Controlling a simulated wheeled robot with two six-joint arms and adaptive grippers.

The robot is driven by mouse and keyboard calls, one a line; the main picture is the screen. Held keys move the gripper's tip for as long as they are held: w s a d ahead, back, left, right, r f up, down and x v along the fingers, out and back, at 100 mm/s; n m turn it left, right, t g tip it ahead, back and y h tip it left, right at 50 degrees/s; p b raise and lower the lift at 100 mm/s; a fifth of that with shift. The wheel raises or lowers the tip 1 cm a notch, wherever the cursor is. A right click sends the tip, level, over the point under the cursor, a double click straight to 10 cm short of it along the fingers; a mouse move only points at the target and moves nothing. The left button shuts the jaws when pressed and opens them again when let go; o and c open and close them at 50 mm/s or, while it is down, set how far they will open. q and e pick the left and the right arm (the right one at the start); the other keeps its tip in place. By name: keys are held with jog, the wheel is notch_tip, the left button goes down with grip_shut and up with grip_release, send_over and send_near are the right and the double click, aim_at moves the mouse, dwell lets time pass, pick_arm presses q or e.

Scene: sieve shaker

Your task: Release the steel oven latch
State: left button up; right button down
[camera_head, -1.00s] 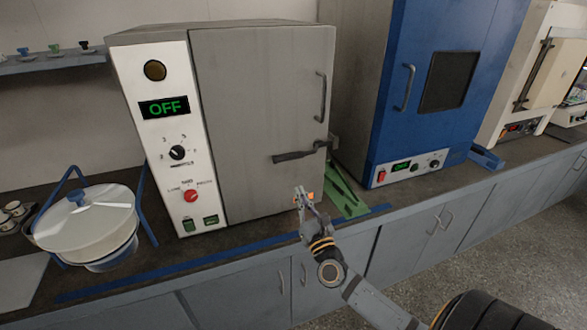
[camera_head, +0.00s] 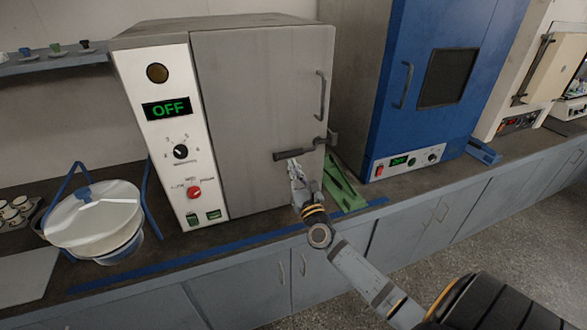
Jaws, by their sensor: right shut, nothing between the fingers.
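The steel oven (camera_head: 255,100) stands on the dark counter with its grey door closed and its display reading OFF. Its dark latch lever (camera_head: 293,155) lies roughly level across the lower right of the door. A vertical door handle (camera_head: 321,95) is above it. My right gripper (camera_head: 294,163) is shut and empty, its tip just below the latch lever in the picture. I cannot tell whether it touches the lever. My left gripper is not in view.
A blue oven (camera_head: 385,120) stands to the right. Between the ovens lies a green object (camera_head: 343,185) on the counter. A white-lidded pot (camera_head: 92,215) stands at the left. Blue tape (camera_head: 200,251) runs along the counter's front.

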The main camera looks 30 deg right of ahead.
jog(key=shift+a+r+m, duration=0.1)
jog(key=shift+r+m, duration=0.25)
jog(key=shift+m, duration=0.05)
jog(key=shift+r+m+h+p, duration=0.35)
jog(key=shift+m+h+p, duration=0.05)
jog(key=shift+m+p, duration=0.1)
jog(key=d+r+m+g+h+p, duration=0.3)
jog(key=r+m+p, duration=0.5)
jog(key=r+m, duration=0.2)
jog(key=shift+s+d+m, duration=0.3)
jog(key=shift+s+m, duration=0.15)
jog(key=shift+m, duration=0.75)
